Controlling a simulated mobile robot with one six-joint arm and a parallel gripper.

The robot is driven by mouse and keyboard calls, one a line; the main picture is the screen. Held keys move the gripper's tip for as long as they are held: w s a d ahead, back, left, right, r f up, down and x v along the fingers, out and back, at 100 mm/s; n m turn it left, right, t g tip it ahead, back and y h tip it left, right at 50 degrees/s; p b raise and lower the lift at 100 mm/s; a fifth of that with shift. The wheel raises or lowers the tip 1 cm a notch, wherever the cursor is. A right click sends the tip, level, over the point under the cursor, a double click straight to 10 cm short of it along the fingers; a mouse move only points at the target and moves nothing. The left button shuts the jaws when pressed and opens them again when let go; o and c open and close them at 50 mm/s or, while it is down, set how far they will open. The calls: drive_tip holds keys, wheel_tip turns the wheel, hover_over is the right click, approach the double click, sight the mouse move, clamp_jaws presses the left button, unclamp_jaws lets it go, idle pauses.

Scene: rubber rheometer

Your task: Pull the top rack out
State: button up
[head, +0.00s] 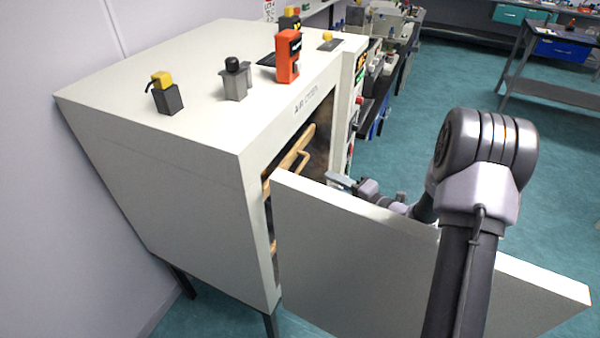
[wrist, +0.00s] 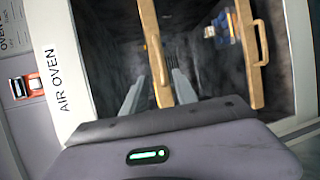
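The white air oven (head: 170,165) stands open, its door (head: 400,250) swung outward. The top rack has a wooden front with a bar handle; it shows in the head view (head: 290,158), partly hidden by the door, and in the wrist view (wrist: 149,25), where the picture is turned sideways. My gripper (head: 338,180) is in front of the oven opening, behind the door. In the wrist view its two grey fingers (wrist: 158,80) are spread, one on each side of the top rack's handle. I cannot tell whether they touch it.
A lower rack (wrist: 248,50) with its own handle sits beneath, with a blue item (wrist: 210,31) beside it. My arm reaches over the open door. Several small devices, including an orange one (head: 288,57), stand on the oven top. Open floor lies right.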

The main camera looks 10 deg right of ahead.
sight(301, 165)
drive_tip(key=b+x, duration=0.3)
drive_tip(key=x, duration=1.1)
drive_tip(key=shift+w+a, duration=0.1)
clamp_jaws()
idle(0.7)
